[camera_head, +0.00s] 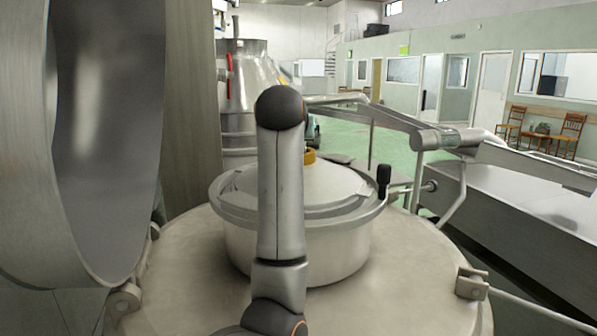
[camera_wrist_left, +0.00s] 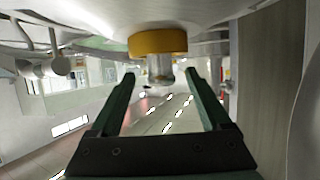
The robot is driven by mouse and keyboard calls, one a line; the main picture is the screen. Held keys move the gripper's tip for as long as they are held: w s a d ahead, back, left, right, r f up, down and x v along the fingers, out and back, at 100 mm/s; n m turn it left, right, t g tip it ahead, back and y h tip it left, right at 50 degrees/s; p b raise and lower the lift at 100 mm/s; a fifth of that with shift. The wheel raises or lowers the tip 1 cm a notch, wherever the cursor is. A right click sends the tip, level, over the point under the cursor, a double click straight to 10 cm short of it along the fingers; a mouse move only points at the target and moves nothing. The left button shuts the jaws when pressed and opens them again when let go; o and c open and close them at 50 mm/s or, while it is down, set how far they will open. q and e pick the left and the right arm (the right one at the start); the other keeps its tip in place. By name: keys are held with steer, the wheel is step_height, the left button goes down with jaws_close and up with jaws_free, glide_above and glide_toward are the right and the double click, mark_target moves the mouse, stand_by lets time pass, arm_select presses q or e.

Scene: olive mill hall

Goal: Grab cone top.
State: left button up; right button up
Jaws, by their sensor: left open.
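The cone top (camera_head: 335,187) is a pale metal conical lid on a round drum in the middle of the head view. A yellow collar (camera_head: 309,156) shows at its peak, partly hidden by my arm. The left wrist view is upside down: the cone's pale surface hangs along the top, with the yellow collar (camera_wrist_left: 157,43) and a short metal stub (camera_wrist_left: 160,68) pointing down from it. My left gripper (camera_wrist_left: 160,76) has its green fingers spread, one on each side of the stub in the picture. Contact cannot be told.
A large open metal hatch (camera_head: 105,140) stands close on the left. A black-knobbed handle (camera_head: 384,180) rises at the lid's right edge. A metal pipe arm (camera_head: 430,135) and a long trough (camera_head: 530,195) are on the right. Green floor is free behind.

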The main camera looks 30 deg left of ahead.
arm_select(q)
steer(key=x, duration=0.3)
steer(key=shift+w+a+r+p, duration=0.1)
steer(key=shift+w+p, duration=0.05)
steer(key=shift+p, duration=0.15)
steer(key=shift+c, duration=0.2)
jaws_close()
stand_by(0.9)
steer(key=shift+r, duration=0.3)
